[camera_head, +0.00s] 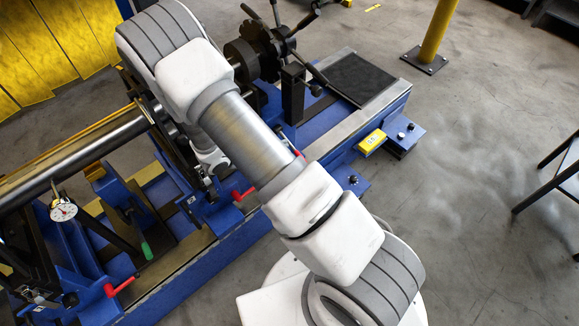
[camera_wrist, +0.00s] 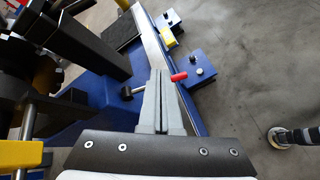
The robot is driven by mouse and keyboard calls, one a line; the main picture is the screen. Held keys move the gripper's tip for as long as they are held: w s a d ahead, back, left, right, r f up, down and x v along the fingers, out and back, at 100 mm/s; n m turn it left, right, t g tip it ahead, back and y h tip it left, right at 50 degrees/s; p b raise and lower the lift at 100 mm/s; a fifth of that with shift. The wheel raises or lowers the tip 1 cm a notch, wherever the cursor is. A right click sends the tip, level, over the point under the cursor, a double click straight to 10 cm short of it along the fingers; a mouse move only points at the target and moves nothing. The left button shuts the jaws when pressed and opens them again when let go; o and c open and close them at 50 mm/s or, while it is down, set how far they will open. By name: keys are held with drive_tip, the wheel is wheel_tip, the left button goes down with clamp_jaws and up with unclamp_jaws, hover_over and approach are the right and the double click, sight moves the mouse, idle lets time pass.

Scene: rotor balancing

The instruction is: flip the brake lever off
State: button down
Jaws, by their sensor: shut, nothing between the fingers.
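A red-tipped lever, which looks like the brake lever (camera_wrist: 178,77), shows just right of my fingertips in the wrist view, near the blue rail's edge. Its shaft is mostly hidden behind my fingers, and I cannot tell whether they touch it. A red tip (camera_head: 298,153) also shows beside my arm in the head view. My gripper (camera_wrist: 160,75) is shut and empty, its fingers pointing toward the blue machine bed. In the head view my arm hides my gripper. A dark round knob (camera_wrist: 127,91) is just left of the fingers.
The blue machine bed (camera_head: 330,128) carries a dark handwheel hub (camera_head: 268,48) and a long shaft (camera_head: 75,160). Other red handles (camera_head: 240,195) and a green handle (camera_head: 147,250) stand along it.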

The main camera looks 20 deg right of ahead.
drive_tip(key=a+f+n+t+b, duration=0.2)
drive_tip(key=f+n, duration=0.3)
drive_tip(key=f, duration=0.9)
drive_tip(key=shift+s+a+f+t+y+b, duration=0.3)
drive_tip(key=shift+s+a+f+t, duration=0.1)
drive_tip(key=shift+a, duration=0.2)
drive_tip(key=shift+d, duration=0.1)
drive_tip(key=b+x, duration=0.4)
drive_tip(key=x, duration=0.6)
drive_tip(key=shift+s+d+r, duration=0.2)
drive_tip(key=shift+r, duration=0.45)
drive_tip(key=shift+s+d+r, duration=0.15)
drive_tip(key=shift+s+r, duration=0.05)
drive_tip(key=shift+r, duration=0.4)
drive_tip(key=shift+s+d+r, duration=0.15)
drive_tip(key=shift+d+r, duration=0.05)
drive_tip(key=shift+r, duration=0.45)
drive_tip(key=shift+s+r+n+g+p, duration=0.15)
drive_tip(key=shift+r+n+g+p, duration=0.2)
drive_tip(key=shift+p, duration=0.3)
